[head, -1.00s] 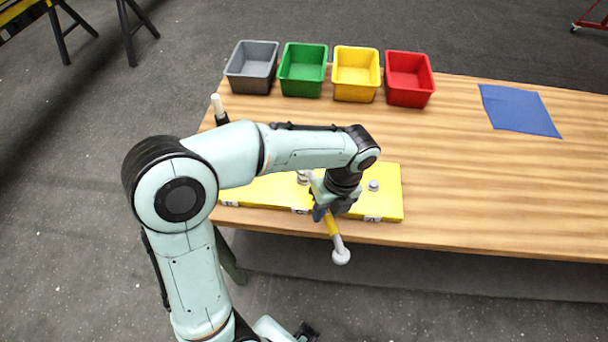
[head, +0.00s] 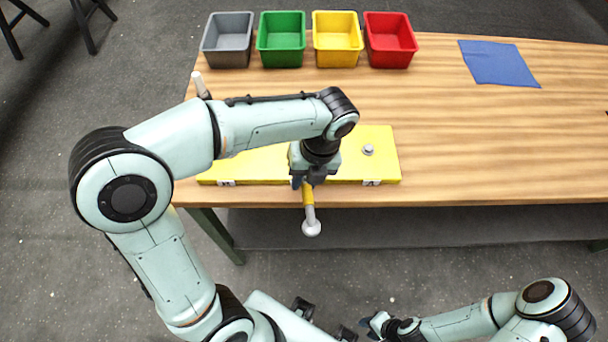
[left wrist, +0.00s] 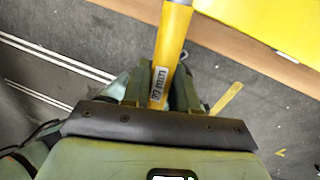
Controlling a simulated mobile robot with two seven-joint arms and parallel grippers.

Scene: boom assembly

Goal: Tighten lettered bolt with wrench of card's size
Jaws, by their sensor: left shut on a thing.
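My left gripper (head: 308,183) is shut on the yellow handle of a wrench (head: 308,198), at the front edge of the yellow plate (head: 388,165). The wrench's pale rounded end (head: 311,228) points toward me, past the table edge. In the left wrist view the handle (left wrist: 170,50) carries a size label in mm, its number hard to read. A bolt (head: 368,150) stands on the plate's right part. Small tags (head: 372,182) line the plate's front, letters unreadable. My left arm hides the plate's middle. My right gripper (head: 375,325) is low at the bottom, away from the table.
Grey (head: 228,42), green (head: 282,42), yellow (head: 337,42) and red (head: 390,42) bins stand along the table's back. A blue cloth (head: 498,65) lies at the back right. A white-topped upright object (head: 200,85) is at the left edge. The table's right side (head: 490,140) is clear.

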